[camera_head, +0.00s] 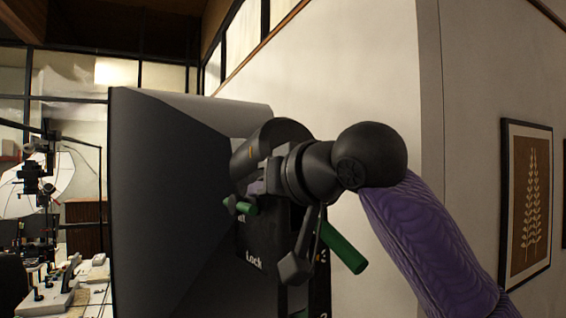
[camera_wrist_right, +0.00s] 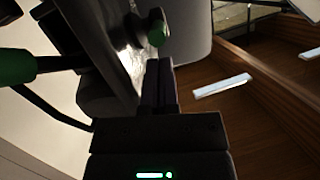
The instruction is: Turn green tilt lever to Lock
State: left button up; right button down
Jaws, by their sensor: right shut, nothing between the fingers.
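A short green lever (camera_head: 240,207) sticks out of a dark panel (camera_head: 254,240) beside a partly covered label ending in "lt". The word "Lock" (camera_head: 254,260) is printed below it. In the right wrist view, the lever's round green end (camera_wrist_right: 157,34) is just beyond my fingertips, slightly left; I cannot tell whether they touch. My right gripper (camera_wrist_right: 159,66) is shut and empty, its two fingers together. In the head view my right wrist and arm cover much of the panel. My left gripper is not in view.
A second, longer green handle (camera_head: 343,248) sticks out to the right below my wrist; it also shows at the left of the wrist view (camera_wrist_right: 15,66). A large grey hood (camera_head: 170,190) fills the left. A pale wall (camera_head: 370,80) stands close behind.

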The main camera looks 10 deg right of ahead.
jog(key=shift+x, duration=0.75)
jog(key=shift+s, duration=0.1)
